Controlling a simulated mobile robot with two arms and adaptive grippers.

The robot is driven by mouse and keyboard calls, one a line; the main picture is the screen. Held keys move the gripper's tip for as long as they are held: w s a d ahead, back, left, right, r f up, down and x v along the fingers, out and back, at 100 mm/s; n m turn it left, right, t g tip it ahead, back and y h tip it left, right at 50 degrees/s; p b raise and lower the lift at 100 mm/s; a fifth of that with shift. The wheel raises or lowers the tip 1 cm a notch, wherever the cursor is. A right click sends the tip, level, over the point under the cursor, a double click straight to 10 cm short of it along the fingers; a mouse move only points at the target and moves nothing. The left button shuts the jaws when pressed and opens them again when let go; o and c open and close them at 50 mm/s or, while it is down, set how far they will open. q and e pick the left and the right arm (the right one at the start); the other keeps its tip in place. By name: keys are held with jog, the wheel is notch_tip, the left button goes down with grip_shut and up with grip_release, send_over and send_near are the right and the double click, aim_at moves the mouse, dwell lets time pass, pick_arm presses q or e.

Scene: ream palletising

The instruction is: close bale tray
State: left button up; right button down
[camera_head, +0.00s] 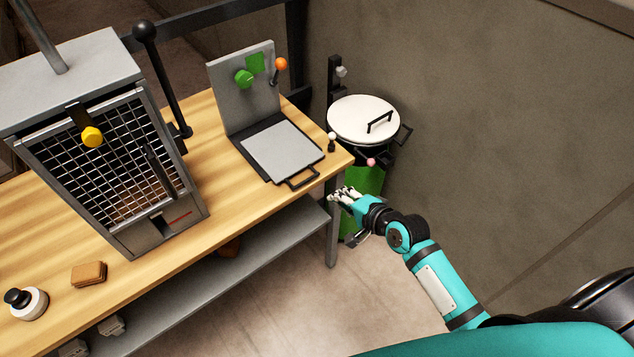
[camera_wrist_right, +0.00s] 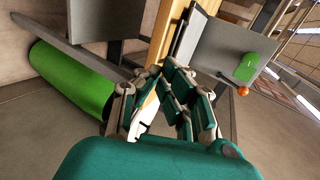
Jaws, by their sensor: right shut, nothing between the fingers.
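A flat grey tray (camera_head: 283,150) with a dark frame and a black handle (camera_head: 301,178) lies on the wooden table, in front of an upright grey plate (camera_head: 243,85) with green parts on it. I take this to be the bale tray, but cannot be sure. My right gripper (camera_head: 343,195) is shut and empty, just off the table's right end, apart from the tray and its handle. In the right wrist view the gripper's fingers (camera_wrist_right: 172,78) point towards the table end. The upright plate (camera_wrist_right: 225,42) shows beyond them. My left gripper is not in view.
A press with a mesh door (camera_head: 110,160) and a black ball-topped lever (camera_head: 162,70) stands left. A white-lidded bin (camera_head: 362,118) stands beyond the table's right end, a green cylinder (camera_head: 365,190) below it. A brown block (camera_head: 89,274) and white jar (camera_head: 30,303) sit front left.

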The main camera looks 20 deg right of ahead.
send_near(306, 173)
jog(key=shift+w+a+f, duration=0.8)
jog(key=shift+a+f, duration=0.15)
jog(key=shift+f, duration=0.15)
jog(key=shift+w, duration=0.1)
jog(key=w, duration=0.1)
jog(key=w+a, duration=0.1)
jog(key=w, duration=0.1)
jog(key=w+b, duration=0.1)
jog(key=shift+w+a, duration=0.15)
jog(key=shift+a, duration=0.15)
